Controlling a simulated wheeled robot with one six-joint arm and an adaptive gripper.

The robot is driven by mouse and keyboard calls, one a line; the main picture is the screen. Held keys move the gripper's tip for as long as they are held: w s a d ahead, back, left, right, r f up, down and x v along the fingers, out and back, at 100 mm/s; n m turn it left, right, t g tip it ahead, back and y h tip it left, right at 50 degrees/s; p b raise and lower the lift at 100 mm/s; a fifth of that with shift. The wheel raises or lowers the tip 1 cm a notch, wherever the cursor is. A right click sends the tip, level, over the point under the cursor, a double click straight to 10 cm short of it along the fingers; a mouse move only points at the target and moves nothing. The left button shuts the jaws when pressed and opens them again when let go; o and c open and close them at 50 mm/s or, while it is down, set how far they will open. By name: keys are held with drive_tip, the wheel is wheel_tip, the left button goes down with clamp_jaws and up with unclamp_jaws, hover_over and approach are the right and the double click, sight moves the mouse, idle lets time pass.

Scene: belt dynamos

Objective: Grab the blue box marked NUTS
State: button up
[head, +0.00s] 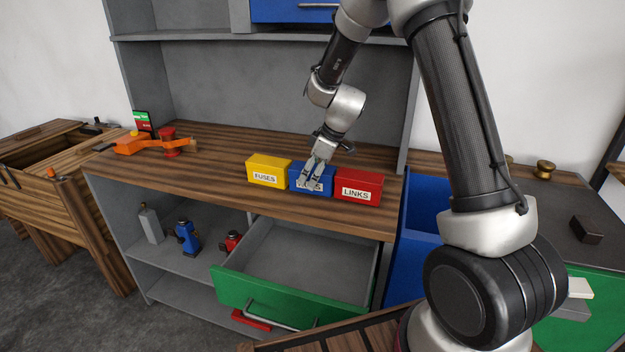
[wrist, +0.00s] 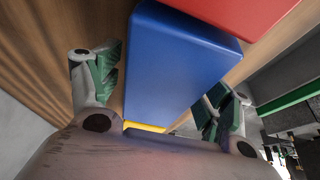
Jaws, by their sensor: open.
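The blue box (head: 312,188) stands on the wooden bench top between a yellow box marked FUSES (head: 267,171) and a red box marked LINKS (head: 357,187). Its label is partly hidden behind my gripper (head: 314,177); only its end letters show. In the wrist view the blue box (wrist: 178,62) lies between my open fingers (wrist: 160,92), one on each side of it. The fingers look close to its sides; I cannot tell whether they touch. The red box (wrist: 243,12) and a strip of the yellow box (wrist: 145,127) also show there.
Below the bench top, a green-fronted drawer (head: 285,303) stands open and empty. An orange tool (head: 143,145) and a red part (head: 172,142) sit at the bench's left end. The bench between them and the boxes is clear. Small bottles (head: 187,236) stand on the shelf below.

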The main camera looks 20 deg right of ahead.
drive_tip(key=shift+f, duration=0.25)
idle(0.3)
drive_tip(key=c, duration=1.5)
